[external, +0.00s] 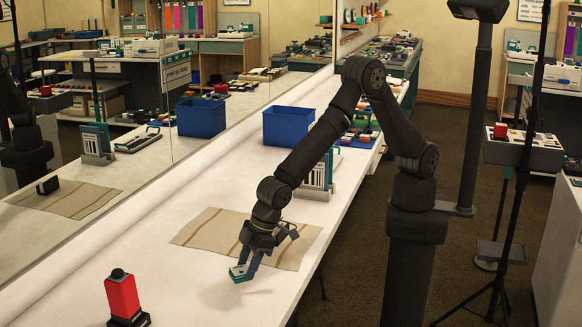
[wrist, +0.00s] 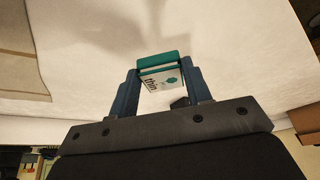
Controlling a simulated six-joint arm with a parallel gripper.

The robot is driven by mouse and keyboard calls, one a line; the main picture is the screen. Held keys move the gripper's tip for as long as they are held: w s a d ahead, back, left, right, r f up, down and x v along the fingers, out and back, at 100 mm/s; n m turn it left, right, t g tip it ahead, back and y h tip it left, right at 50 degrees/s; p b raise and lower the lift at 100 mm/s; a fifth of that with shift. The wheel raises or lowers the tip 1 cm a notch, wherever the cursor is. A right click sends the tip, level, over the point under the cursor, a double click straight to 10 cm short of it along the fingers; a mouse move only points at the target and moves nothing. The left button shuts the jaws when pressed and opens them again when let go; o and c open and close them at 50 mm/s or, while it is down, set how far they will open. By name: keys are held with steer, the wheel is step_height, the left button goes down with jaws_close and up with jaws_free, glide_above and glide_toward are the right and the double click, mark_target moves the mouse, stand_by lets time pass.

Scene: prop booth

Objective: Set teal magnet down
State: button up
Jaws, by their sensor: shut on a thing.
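The teal magnet (external: 240,272) is a small block with teal edges and a white face. My gripper (external: 247,266) is shut on it, near the table's front edge. A shadow on the white table (external: 215,312) lies below and left of the magnet, and the magnet appears to be above the surface. In the wrist view the magnet (wrist: 160,72) sits between the two blue fingers of my gripper (wrist: 161,85), its printed white face partly visible. The magnet's far side is hidden.
A striped cloth (external: 205,230) lies behind my gripper. A red object with a black base (external: 122,298) stands at the front left. A blue bin (external: 288,125) and a teal-framed stand (external: 318,178) are farther back. A mirror (external: 240,60) runs along the left side.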

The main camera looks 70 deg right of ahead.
steer(key=shift+s+a+f, duration=0.3)
steer(key=shift+a+f, duration=0.15)
steer(key=shift+a, duration=0.2)
steer(key=shift+s+a+f, duration=0.3)
steer(key=shift+a+f, duration=0.1)
steer(key=shift+a, duration=0.2)
steer(key=shift+f, duration=2)
steer(key=shift+f, duration=0.1)
steer(key=o, duration=1)
steer(key=v, duration=1.2)
